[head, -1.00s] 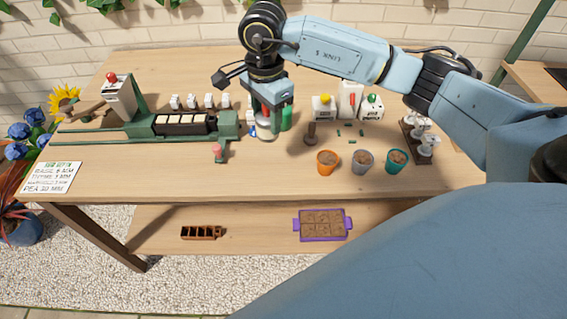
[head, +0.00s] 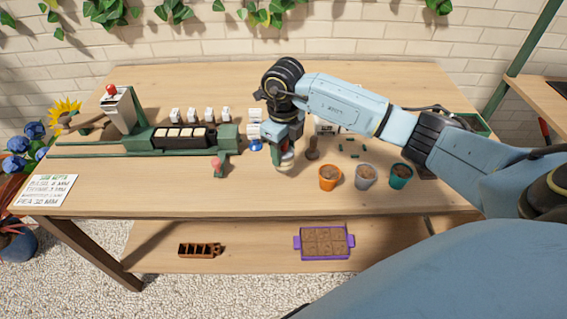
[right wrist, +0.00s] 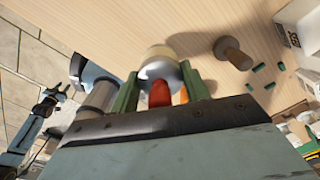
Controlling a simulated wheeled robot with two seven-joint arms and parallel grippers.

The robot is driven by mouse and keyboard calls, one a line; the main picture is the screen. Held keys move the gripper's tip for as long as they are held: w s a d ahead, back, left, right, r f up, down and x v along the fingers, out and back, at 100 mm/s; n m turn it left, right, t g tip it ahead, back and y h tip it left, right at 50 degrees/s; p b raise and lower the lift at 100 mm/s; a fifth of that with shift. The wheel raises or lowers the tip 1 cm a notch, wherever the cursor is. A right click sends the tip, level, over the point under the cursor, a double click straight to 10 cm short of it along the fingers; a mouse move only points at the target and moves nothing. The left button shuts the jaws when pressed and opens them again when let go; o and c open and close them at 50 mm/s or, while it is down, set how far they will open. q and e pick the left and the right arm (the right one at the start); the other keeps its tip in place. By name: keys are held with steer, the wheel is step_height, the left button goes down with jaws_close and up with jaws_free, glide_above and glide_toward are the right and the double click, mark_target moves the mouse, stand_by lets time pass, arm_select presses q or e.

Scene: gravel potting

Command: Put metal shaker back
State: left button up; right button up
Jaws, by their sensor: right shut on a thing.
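My right gripper (head: 286,152) is shut on the metal shaker (head: 287,166), over the table left of the orange pot. In the right wrist view the shaker (right wrist: 160,58) sits between the two green fingers (right wrist: 160,88), its pale round end pointing away from the palm. A red-orange part shows between the fingers. Whether the shaker touches the table is unclear. In the right wrist view a blue arm with a dark end (right wrist: 50,97), seemingly my left, shows at the left edge, too small to read its jaws.
Orange (head: 329,184), grey (head: 365,184) and teal (head: 401,184) pots stand to the right. A brown wooden tool (head: 313,147) stands just right of the gripper. A green seeding machine (head: 150,138) and a pink-topped stand (head: 218,166) are to the left. The front table strip is clear.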

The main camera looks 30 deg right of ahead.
mark_target(284, 161)
steer(key=shift+f, duration=2.1)
arm_select(q)
steer(key=shift+a+f, duration=0.15)
steer(key=shift+a, duration=0.35)
arm_select(e)
steer(key=shift+f+b, duration=0.2)
steer(key=shift+b, duration=0.15)
steer(key=o, duration=0.9)
steer(key=shift+c, duration=0.2)
arm_select(q)
steer(key=shift+f, duration=0.15)
arm_select(e)
steer(key=shift+r, duration=0.15)
